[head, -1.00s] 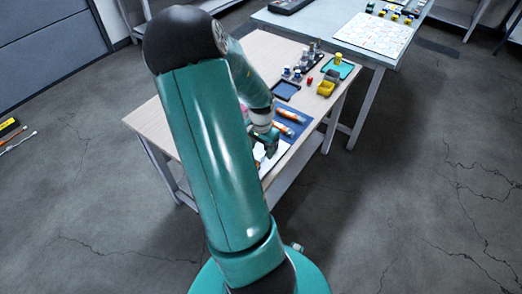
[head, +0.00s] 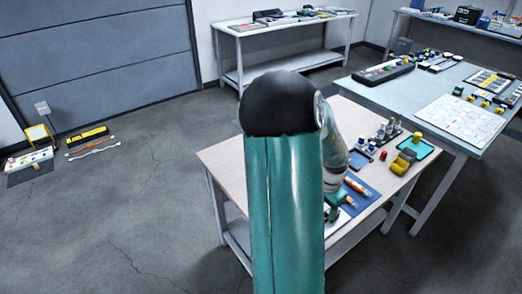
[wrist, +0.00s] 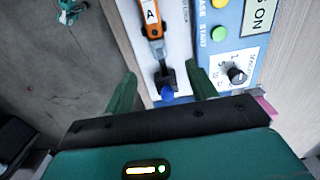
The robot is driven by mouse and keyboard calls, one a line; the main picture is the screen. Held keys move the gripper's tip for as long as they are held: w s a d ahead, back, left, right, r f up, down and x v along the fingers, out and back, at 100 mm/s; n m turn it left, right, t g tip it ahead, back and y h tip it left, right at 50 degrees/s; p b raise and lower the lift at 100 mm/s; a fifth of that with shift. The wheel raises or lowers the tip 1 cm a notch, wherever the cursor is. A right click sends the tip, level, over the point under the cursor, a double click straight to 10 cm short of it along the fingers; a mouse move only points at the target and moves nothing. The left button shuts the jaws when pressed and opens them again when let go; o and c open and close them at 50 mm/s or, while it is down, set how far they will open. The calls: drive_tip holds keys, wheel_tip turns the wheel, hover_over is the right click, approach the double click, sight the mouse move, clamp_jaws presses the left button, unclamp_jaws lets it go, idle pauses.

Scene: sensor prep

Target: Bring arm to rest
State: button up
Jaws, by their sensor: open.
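My arm rises in front of the wooden table (head: 232,168) in the head view and hides part of it. My gripper (wrist: 161,70) shows in the wrist view with its two green fingers spread apart and nothing held between them. Beyond the fingers lies an orange tool (wrist: 153,28) with a label "A" and a dark end, on a white surface. A small blue piece (wrist: 167,93) shows by that dark end. In the head view only a bit of the gripper shows beside my arm link, low over the table's near side.
A blue panel (wrist: 237,45) with buttons and a knob lies right of the fingers. Orange items (head: 357,187), a yellow block (head: 403,161) and a green tray (head: 426,150) are on the table. A grey table (head: 450,83) stands behind at right. Floor at left is mostly open.

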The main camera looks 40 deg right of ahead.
drive_tip(key=w+a+r+n+t, duration=0.1)
drive_tip(key=w+a+r+n, duration=0.4)
drive_tip(key=a, duration=0.4)
drive_tip(key=w+a+r+n+t, duration=0.2)
drive_tip(key=w+a+r+n, duration=0.1)
drive_tip(key=w+a+r, duration=0.5)
drive_tip(key=s+a+r+n+t, duration=0.1)
drive_tip(key=s+a+r+n, duration=0.1)
drive_tip(key=a+r+n, duration=0.2)
drive_tip(key=s+a+r+n, duration=0.2)
drive_tip(key=a+r+n, duration=0.2)
drive_tip(key=a, duration=0.7)
drive_tip(key=s+a+r+n+t, duration=0.1)
drive_tip(key=s+a+r+n, duration=0.1)
drive_tip(key=a, duration=0.6)
wheel_tip(320, 180, up, 2)
drive_tip(key=shift+s+a+r+n+t, duration=0.15)
drive_tip(key=shift+n+t, duration=0.15)
drive_tip(key=shift+n, duration=0.6)
drive_tip(key=shift+c, duration=0.5)
drive_tip(key=c, duration=0.4)
drive_tip(key=shift+o, duration=0.2)
